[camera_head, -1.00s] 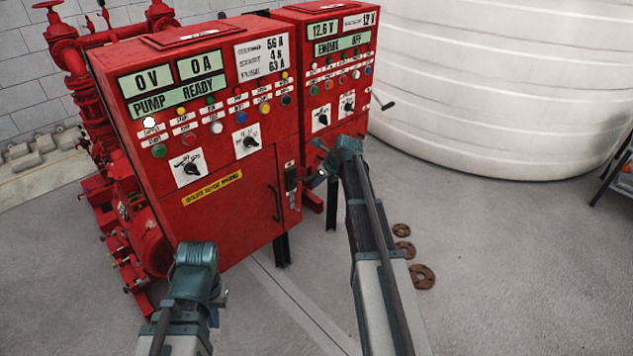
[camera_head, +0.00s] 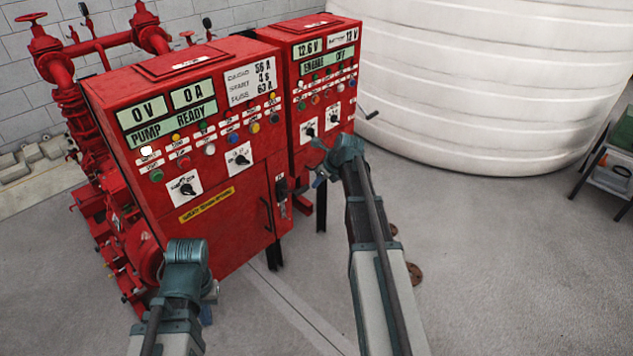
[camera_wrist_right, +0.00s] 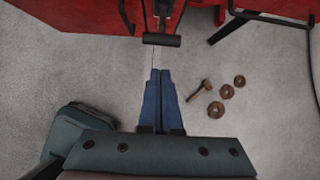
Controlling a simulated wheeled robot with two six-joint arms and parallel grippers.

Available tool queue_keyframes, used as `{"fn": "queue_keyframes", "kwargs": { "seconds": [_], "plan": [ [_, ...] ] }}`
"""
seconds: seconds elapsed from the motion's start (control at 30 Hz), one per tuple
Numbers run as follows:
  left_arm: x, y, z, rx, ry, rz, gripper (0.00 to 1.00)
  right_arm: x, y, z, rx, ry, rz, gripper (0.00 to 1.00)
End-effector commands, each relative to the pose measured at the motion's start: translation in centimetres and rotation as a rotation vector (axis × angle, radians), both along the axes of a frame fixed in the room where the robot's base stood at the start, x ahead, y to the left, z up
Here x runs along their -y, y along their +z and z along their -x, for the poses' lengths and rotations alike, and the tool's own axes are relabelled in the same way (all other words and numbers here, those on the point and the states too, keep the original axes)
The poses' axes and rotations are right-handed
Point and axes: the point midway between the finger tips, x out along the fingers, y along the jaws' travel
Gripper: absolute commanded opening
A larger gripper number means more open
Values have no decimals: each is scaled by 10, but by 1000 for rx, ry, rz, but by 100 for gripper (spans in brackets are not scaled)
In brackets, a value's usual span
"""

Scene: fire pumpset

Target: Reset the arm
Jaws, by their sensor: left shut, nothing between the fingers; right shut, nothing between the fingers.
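My left gripper (camera_head: 207,310) is at the lower left of the head view, below its teal wrist and mostly hidden by it. It is in front of the left red pump cabinet (camera_head: 232,215) and apart from it. The dark switch handle (camera_head: 281,188) is on the left cabinet's right edge; a dark bar (camera_wrist_right: 162,40) shows ahead of the fingertips.
The right red cabinet (camera_head: 322,115) stands beside the left one, with red pipework (camera_head: 75,95) behind them. A white tank (camera_head: 470,80) fills the back right. A cart (camera_head: 612,165) is at the right edge. A hammer (camera_wrist_right: 198,91) and rusty flanges (camera_wrist_right: 216,109) lie on the floor.

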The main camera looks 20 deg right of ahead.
Motion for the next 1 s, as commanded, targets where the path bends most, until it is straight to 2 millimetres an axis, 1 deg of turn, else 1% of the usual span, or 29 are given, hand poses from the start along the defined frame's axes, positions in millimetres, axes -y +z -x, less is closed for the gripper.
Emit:
{"fn": "queue_keyframes", "kwargs": {
  "seconds": [0.47, 0.57, 0.67, 0.7, 0.77, 0.8, 0.87, 0.9, 0.97, 1.0],
  "plan": [
    [0, 0, 0, 0, 0, 0, 0, 0, 0, 0, 0, 0, 0, 0],
    [0, 0, 0, 0, 0, 0, 0, -9, -1, 4, -2, 44, 19, 0],
    [0, 0, 0, 0, 0, 0, 0, -40, -4, 15, -8, 209, 93, 0],
    [0, 0, 0, 0, 0, 0, 0, -59, -7, 23, -12, 311, 136, 0],
    [0, 0, 0, 0, 0, 0, 0, -88, -10, 38, -16, 494, 211, 0],
    [0, 0, 0, 0, 0, 0, 0, -108, -13, 49, -18, 628, 264, 0],
    [0, 0, 0, 0, 0, 0, 0, -136, -16, 66, -19, 833, 340, 0],
    [0, 0, 0, 0, 0, 0, 0, -154, -18, 78, -19, 970, 386, 0],
    [0, 0, 0, 0, 0, 0, 0, -178, -21, 98, -16, 1176, 453, 0],
    [0, 0, 0, 0, 0, 0, 0, -193, -23, 111, -13, 1312, 494, 0]
  ]
}}
